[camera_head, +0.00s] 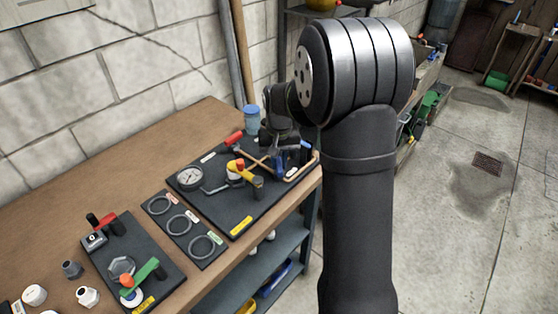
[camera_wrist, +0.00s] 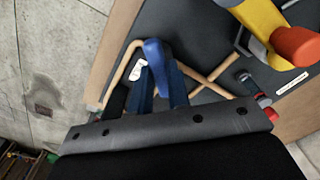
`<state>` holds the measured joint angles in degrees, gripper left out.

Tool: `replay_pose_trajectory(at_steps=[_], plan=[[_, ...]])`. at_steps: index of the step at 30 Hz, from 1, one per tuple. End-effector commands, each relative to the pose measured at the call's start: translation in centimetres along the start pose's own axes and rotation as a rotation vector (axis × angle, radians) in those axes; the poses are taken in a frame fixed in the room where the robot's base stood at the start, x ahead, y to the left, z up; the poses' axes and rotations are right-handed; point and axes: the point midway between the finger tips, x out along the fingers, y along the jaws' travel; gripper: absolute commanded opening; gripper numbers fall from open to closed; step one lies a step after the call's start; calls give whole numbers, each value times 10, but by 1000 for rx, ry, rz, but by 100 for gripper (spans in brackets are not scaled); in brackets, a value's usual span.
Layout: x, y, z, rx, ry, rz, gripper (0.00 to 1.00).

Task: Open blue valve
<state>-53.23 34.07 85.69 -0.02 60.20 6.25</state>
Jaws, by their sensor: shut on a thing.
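The blue valve handle (camera_wrist: 155,52) stands out in front of my gripper in the wrist view, its rounded end clear of the jaws. In the head view a small part of the blue valve (camera_head: 305,147) shows at the right end of the large dark board, beside the tan pipe. My gripper (camera_wrist: 158,80) is shut on the blue handle, its fingers close around the lower part. In the head view my gripper (camera_head: 284,158) reaches down over the board, and my arm hides much of that side. The valve's base and the exact finger contact are hidden.
The large dark board (camera_head: 215,211) lies on the wooden bench (camera_head: 150,165). It also bears a yellow valve (camera_head: 245,174), a red handle (camera_head: 234,137) and a gauge (camera_head: 190,178). A blue-lidded jar (camera_head: 252,118) stands behind. A smaller board holds a green valve (camera_head: 142,272).

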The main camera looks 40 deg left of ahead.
Motion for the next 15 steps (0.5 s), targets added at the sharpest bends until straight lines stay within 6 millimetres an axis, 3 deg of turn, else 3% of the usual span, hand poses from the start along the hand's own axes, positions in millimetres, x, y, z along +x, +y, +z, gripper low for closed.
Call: replay_pose_trajectory(at_steps=[15], plan=[[-1,0,0,-300,0,0,0]])
